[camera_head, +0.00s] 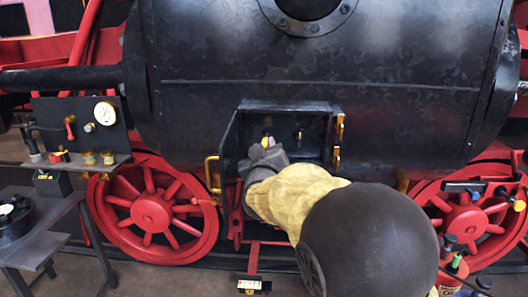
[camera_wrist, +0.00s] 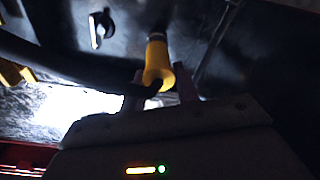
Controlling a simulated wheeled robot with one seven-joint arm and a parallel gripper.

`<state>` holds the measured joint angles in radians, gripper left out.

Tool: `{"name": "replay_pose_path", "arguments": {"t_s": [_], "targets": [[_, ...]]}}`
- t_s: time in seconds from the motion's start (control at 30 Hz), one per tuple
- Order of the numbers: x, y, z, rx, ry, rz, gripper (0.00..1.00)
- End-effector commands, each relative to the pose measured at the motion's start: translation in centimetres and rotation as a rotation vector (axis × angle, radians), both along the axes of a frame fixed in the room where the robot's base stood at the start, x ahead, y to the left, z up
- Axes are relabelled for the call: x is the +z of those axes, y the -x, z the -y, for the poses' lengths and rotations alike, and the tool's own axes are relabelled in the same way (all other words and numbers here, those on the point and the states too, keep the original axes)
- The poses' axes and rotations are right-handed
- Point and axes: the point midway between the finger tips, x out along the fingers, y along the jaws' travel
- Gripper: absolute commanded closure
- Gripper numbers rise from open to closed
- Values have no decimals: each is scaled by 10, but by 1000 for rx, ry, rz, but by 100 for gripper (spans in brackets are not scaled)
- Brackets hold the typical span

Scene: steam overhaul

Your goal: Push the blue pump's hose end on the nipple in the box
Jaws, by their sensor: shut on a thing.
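My gripper (camera_head: 266,150) reaches into the open box (camera_head: 229,150) in the black boiler side. In the wrist view my gripper (camera_wrist: 160,88) is shut on a yellow hose end (camera_wrist: 158,62), which points toward the box's back wall. A black hose (camera_wrist: 60,68) comes in from the left to it. A pale ring shows at the hose end's far tip; I cannot tell whether it sits on a nipple. A small fitting (camera_wrist: 98,30) stands on the back wall to the left, apart from the hose end. I cannot make out the blue pump.
Yellow brackets (camera_head: 339,130) edge the box opening on the right, and a yellow handle (camera_head: 212,174) is at its left. Red wheels (camera_head: 152,212) stand below. A gauge panel (camera_head: 85,122) and a dark table (camera_head: 45,240) are at the left.

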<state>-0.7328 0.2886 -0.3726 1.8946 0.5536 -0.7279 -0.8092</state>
Motion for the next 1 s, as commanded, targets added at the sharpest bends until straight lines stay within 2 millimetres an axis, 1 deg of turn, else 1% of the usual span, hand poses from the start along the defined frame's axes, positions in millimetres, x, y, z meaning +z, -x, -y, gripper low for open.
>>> {"name": "replay_pose_path", "arguments": {"t_s": [0.03,0.07,0.93,0.97,1.0], "targets": [[4,-2,2,-4,-2,14,100],[4,-3,3,-3,-3,16,100],[-2,-6,0,16,-17,18,100],[-3,-6,0,16,-17,17,68],[-3,-6,0,17,-17,17,60]]}}
